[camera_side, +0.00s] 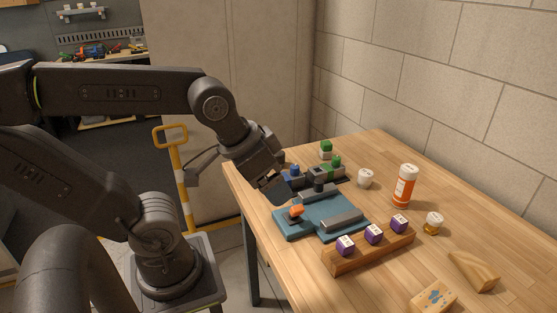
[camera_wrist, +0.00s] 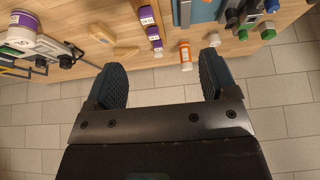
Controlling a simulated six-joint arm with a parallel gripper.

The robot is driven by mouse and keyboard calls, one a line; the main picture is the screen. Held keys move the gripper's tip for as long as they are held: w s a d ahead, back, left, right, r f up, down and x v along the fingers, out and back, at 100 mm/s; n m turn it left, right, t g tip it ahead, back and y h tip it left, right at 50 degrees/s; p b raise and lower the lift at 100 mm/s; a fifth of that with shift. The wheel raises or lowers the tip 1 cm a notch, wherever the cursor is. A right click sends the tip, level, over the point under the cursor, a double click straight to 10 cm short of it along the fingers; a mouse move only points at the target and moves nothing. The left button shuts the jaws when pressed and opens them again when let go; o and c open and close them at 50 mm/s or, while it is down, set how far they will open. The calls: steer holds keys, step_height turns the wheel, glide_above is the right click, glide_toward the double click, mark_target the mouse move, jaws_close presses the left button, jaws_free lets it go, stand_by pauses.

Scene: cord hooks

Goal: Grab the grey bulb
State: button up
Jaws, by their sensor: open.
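I cannot pick out a grey bulb for certain in either view. A dark grey rounded piece (camera_side: 318,182) stands among blue and green pieces behind the blue tray, too small to identify. My gripper (camera_side: 283,192) is above the table's left side, near the back left of the blue tray (camera_side: 285,226), partly overlapping the pieces behind it. In the wrist view, my gripper (camera_wrist: 160,82) has its two dark ribbed fingers wide apart with nothing between them; tiled floor and the table edge show beyond.
A wooden rack (camera_side: 350,262) holds purple bottles in front. Wooden blocks (camera_side: 433,297) lie near the front. A green piece (camera_side: 326,149) stands at the back.

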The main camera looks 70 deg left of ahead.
steer(key=w+a+n+y, duration=0.2)
steer(key=w+a+n, duration=0.1)
steer(key=w+a, duration=0.65)
steer(key=n+g+y, duration=0.1)
steer(key=n+g, duration=0.2)
steer(key=n, duration=0.3)
glide_above(276, 156)
step_height(276, 156, down, 16)
steer(key=shift+d+r, duration=0.1)
steer(key=shift+r, duration=0.05)
steer(key=shift+x, duration=3.2)
steer(key=shift+c, duration=0.4)
steer(key=c, duration=0.9)
